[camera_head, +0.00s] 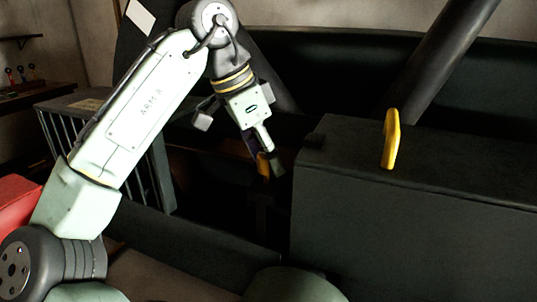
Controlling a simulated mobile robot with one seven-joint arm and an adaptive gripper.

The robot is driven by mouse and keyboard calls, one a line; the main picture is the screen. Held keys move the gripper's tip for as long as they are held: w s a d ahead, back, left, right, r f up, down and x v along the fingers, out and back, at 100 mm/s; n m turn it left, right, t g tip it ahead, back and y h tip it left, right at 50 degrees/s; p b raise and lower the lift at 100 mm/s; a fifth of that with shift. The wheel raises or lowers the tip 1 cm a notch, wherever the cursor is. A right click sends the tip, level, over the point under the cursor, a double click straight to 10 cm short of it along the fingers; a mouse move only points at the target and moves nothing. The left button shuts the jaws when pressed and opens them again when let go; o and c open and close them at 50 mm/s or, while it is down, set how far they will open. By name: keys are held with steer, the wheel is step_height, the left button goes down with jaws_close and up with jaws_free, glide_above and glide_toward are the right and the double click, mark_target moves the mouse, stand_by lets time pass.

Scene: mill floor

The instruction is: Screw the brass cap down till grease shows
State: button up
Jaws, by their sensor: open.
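My gripper (268,162) points down at mid-picture, just left of a large dark housing. It is small and dark here, and its jaws are open. A small orange-brass piece (263,165) shows right at the fingertips. It may be the brass cap, but I cannot tell for sure, nor whether the fingers touch it. No grease can be made out. What lies beneath the fingertips is in deep shadow.
The dark housing (400,220) fills the right side, with a yellow handle-like piece (391,138) upright at its top. A thick dark pipe (440,65) slants above it. A slatted grey box (75,125) and a red box (17,205) stand at left.

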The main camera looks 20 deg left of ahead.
steer(key=shift+w+f, duration=0.1)
steer(key=shift+f, duration=0.1)
steer(key=c, duration=1.2)
steer(key=shift+o, duration=0.2)
